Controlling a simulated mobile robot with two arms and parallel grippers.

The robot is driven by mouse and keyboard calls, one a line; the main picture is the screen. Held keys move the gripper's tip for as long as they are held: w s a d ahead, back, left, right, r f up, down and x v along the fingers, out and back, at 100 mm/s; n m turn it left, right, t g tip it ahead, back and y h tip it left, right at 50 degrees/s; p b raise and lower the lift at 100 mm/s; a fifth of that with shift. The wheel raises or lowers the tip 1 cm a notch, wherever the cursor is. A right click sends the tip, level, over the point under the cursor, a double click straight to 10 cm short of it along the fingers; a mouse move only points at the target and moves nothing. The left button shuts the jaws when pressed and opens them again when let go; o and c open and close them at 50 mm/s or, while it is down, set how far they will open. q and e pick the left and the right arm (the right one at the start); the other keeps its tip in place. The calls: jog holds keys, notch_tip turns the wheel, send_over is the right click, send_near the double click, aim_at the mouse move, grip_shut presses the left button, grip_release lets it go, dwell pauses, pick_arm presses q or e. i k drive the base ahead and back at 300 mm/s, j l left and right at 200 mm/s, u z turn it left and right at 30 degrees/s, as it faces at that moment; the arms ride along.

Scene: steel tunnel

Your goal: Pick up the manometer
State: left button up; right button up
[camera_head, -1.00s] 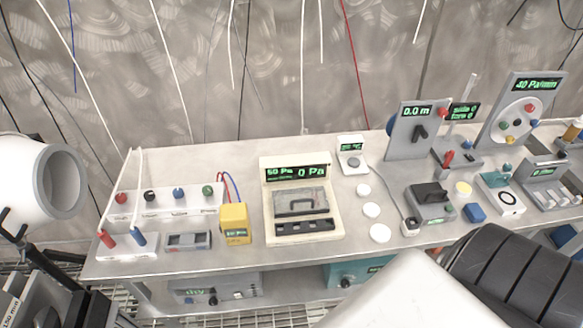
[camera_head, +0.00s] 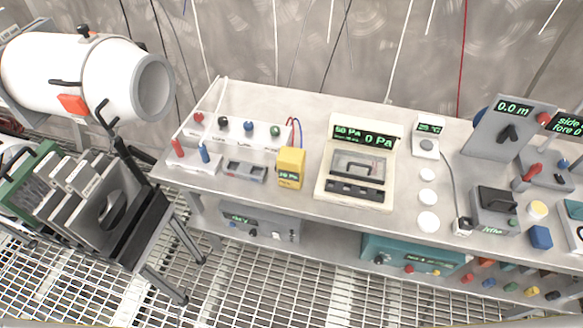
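A yellow box-shaped meter (camera_head: 290,167) with a small green display stands on the steel bench, left of the middle. A red and a blue tube rise behind it. To its right stands a beige instrument (camera_head: 325,190) with a green display reading in Pa and a dark handle on its front. Both show pressure-type features; the frame does not label either one as the manometer. Neither of my grippers is in view, and nothing touches these two devices.
The bench (camera_head: 255,198) has a white port block (camera_head: 239,137), a small grey device (camera_head: 245,171) and white discs (camera_head: 428,222). At left are a white cylinder (camera_head: 105,75) and a rack of plates (camera_head: 84,203). Grated floor (camera_head: 235,285) lies open in front.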

aim_at(290, 162)
jog(key=j+z, duration=0.35)
jog(key=j, duration=0.25)
jog(key=j+z, duration=0.3)
jog(key=j, duration=0.35)
jog(key=j+z, duration=0.35)
jog(key=j, duration=0.25)
